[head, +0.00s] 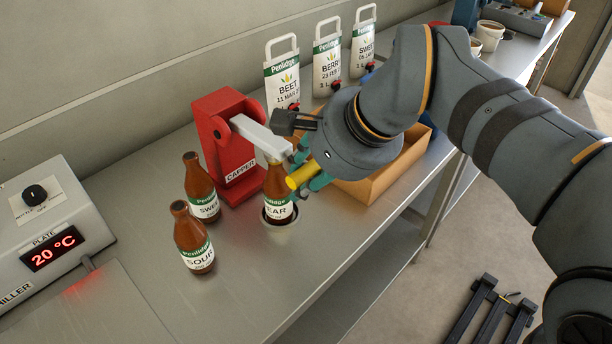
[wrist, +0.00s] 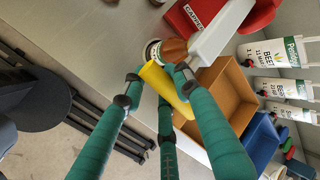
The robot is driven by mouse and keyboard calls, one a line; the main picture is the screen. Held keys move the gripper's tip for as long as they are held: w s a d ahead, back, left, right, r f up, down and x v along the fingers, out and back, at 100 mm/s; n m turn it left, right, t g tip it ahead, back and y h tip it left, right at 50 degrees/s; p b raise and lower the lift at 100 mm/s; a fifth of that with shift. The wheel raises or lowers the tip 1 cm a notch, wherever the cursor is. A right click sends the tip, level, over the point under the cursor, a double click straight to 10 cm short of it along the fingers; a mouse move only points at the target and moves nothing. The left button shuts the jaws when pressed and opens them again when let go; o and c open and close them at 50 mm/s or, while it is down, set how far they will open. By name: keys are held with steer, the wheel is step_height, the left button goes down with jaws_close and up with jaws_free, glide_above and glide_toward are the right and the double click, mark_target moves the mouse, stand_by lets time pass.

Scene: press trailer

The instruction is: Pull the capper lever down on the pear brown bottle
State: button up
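The red capper (head: 228,165) stands on the steel counter, its pale grey lever (head: 258,134) slanting down to the right. The brown bottle labelled "EAR" (head: 279,208), first letter hidden, stands upright in a round seat beneath the lever; its top is hidden. The lever's yellow handle (head: 300,176) juts out at the lever's free end. My gripper (head: 311,174) has its teal fingers around this handle. In the wrist view the fingers (wrist: 158,80) sit close against both sides of the yellow handle (wrist: 165,85), and the lever (wrist: 222,30) and red capper (wrist: 192,14) lie beyond.
Two more brown bottles, "SWE" (head: 202,190) and "SOUR" (head: 194,240), stand left of the capper. A chiller box (head: 50,225) is at far left. An orange-brown crate (head: 372,188) sits right of the bottle, partly behind my arm. White pouches (head: 282,80) stand along the back.

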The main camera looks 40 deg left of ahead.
steer(key=o, duration=0.4)
steer(key=shift+w, duration=0.3)
steer(key=shift+r, duration=0.15)
steer(key=v, duration=1.1)
steer(key=shift+s+d+r, duration=0.25)
steer(key=shift+s, duration=0.1)
